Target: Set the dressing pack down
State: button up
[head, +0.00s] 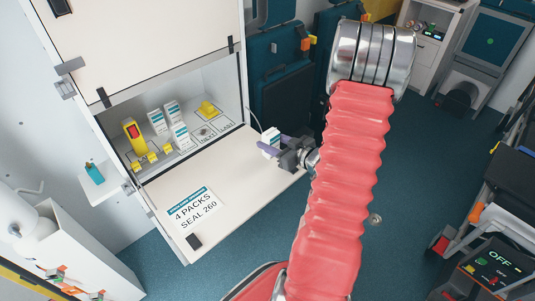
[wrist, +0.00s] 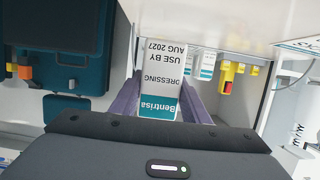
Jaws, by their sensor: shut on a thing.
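My gripper (head: 268,146) is shut on a white and teal dressing pack (head: 271,138), near the far right part of the fold-down shelf (head: 235,170). In the wrist view, the pack (wrist: 161,60) sits between two purple fingers and its print reads upside down, "Bentrisa DRESSING, USE BY AUG 2027". I cannot tell whether the pack touches the shelf. Several similar packs (head: 157,122) stand inside the open cabinet, left of my gripper. Some also show in the wrist view (wrist: 207,66).
A label, "4 PACKS SEAL 260" (head: 193,209), and a dark block (head: 194,241) are on the shelf. The shelf's middle is clear. Teal cases (head: 279,80) stand behind.

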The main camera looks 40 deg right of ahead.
jog(key=shift+f, duration=0.45)
jog(key=shift+f, duration=0.1)
jog(key=shift+f, duration=2)
jog(key=shift+f, duration=0.15)
jog(key=o, duration=1.1)
jog(key=shift+s+r, duration=0.15)
jog(key=shift+r, duration=0.05)
jog(key=v, duration=1.1)
jog(key=shift+s, duration=0.35)
